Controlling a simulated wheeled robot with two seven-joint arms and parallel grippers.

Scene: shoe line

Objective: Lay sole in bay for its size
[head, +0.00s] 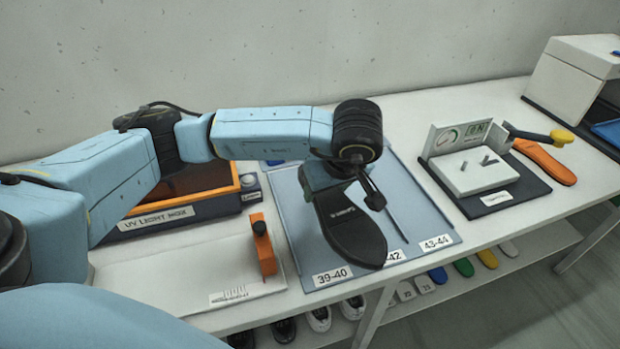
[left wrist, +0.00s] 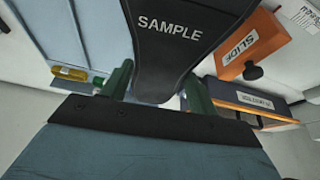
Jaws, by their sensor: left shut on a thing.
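A black sole (head: 350,228) marked SAMPLE hangs from my left gripper (head: 347,178), which is shut on its far end. In the left wrist view the sole (left wrist: 180,50) lies between the green fingers of the gripper (left wrist: 157,90). The sole is above the blue-grey bay tray (head: 291,206), its near end over the front edge. The tray has labels 39-40 (head: 332,277), one ending in 42 (head: 394,256), and 43-44 (head: 436,243). The sole covers part of the left and middle bays and part of the middle label. My right gripper is not in view.
Left of the tray are a measuring board with an orange slide (head: 263,246) and the UV light box (head: 190,186). Right are a gauge stand (head: 470,165) and an orange sole (head: 545,160). Several shoes and coloured soles sit on the lower shelf. The tray's right bay looks clear.

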